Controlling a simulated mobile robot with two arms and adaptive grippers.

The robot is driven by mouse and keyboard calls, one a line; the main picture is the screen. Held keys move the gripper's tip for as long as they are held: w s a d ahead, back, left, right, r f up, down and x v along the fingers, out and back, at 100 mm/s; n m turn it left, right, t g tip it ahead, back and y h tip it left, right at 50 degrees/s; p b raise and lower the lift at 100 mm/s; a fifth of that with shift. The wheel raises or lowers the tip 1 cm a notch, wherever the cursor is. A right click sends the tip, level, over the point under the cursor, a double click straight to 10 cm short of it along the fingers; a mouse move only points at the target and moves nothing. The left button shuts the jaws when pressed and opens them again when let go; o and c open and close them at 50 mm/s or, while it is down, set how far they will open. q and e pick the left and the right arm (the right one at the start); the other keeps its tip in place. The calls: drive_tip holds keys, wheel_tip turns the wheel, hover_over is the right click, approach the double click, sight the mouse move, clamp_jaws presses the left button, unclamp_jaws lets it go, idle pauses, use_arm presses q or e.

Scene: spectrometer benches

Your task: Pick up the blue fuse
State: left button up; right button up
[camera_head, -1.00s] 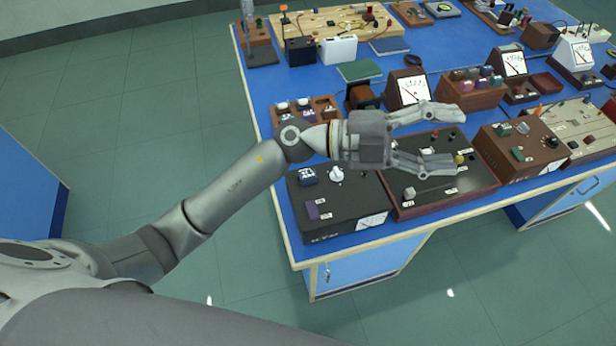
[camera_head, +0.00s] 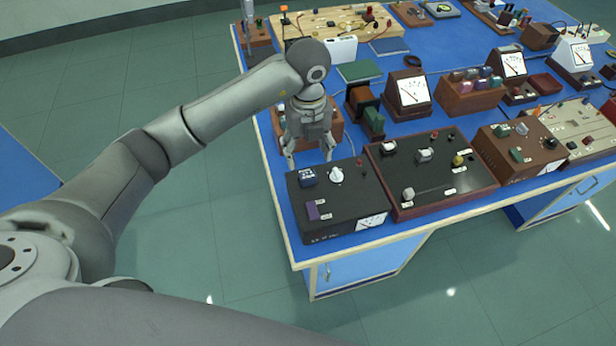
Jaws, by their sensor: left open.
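A small dark blue block (camera_head: 307,177) sits on top of the black instrument box (camera_head: 345,205) at the table's near left corner. It is the clearest blue fuse-like piece, but I cannot be sure it is the blue fuse. My left gripper (camera_head: 309,156) points down just behind that box, with its fingers apart and nothing visible between them. The fingertips are a little behind the blue block and look apart from it. The gripper covers much of a brown wooden rack (camera_head: 335,117), so its contents are mostly hidden. My right gripper is out of view.
Farther right, a brown holder (camera_head: 468,101) carries several coloured blocks. Open floor lies left of the blue table.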

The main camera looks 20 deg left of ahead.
sight(308, 175)
use_arm(q)
wheel_tip(308, 175, down, 3)
drive_tip(key=shift+f+p, duration=0.2)
drive_tip(key=shift+p, duration=0.1)
drive_tip(key=shift+f+p, duration=0.45)
drive_tip(key=shift+f, duration=0.05)
wheel_tip(308, 175, down, 3)
drive_tip(key=shift+w+f+p, duration=0.1)
drive_tip(key=shift+f+p, duration=0.1)
drive_tip(key=shift+p, duration=0.6)
drive_tip(key=shift+f, duration=0.5)
drive_tip(key=shift+c, duration=0.2)
drive_tip(key=c, duration=1)
drive_tip(key=shift+r, duration=0.1)
